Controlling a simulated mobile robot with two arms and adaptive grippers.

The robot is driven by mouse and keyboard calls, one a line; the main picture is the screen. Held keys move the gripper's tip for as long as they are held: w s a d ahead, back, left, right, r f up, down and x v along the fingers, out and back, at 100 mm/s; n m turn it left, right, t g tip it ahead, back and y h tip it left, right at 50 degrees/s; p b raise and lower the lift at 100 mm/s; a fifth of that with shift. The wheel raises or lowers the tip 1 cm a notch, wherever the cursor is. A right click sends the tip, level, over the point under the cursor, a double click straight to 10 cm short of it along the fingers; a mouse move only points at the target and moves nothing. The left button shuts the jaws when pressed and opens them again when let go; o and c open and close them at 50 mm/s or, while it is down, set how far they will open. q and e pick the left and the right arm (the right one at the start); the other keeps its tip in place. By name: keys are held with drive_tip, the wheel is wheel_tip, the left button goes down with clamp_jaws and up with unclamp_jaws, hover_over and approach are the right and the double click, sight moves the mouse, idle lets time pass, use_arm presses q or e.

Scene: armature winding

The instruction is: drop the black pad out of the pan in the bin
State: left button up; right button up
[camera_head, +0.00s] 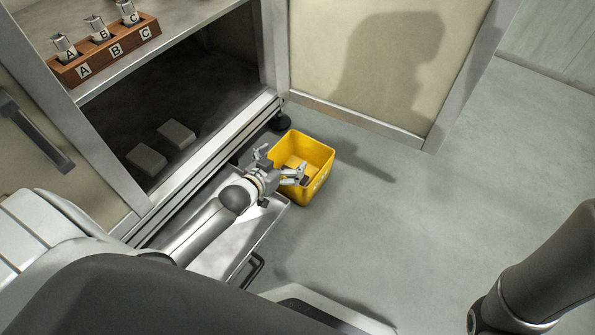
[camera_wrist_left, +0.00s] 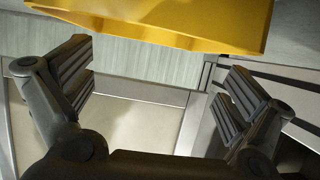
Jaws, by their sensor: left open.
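The yellow bin (camera_head: 318,152) stands on the floor beside the cabinet. My left gripper (camera_head: 281,164) is open at the bin's left side, with its fingers spread at the rim. The left wrist view shows the open fingers (camera_wrist_left: 155,88) with nothing between them and the yellow bin (camera_wrist_left: 170,22) across the top. The shallow metal pan (camera_head: 232,256) lies pulled out below the left forearm, which covers much of it. A small dark patch shows by the lower finger at the bin; I cannot tell whether it is the black pad. My right gripper is out of view.
The open cabinet holds two pale blocks (camera_head: 162,145) on its dark lower shelf. A wooden rack (camera_head: 106,54) with cylinders marked A, B and C stands above. A beige panel (camera_head: 375,70) is behind the bin. The grey floor (camera_head: 430,210) to the right is clear.

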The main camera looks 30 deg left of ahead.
use_arm(q)
drive_tip(key=v, duration=0.9)
drive_tip(key=shift+s, duration=0.1)
drive_tip(key=shift+s, duration=0.1)
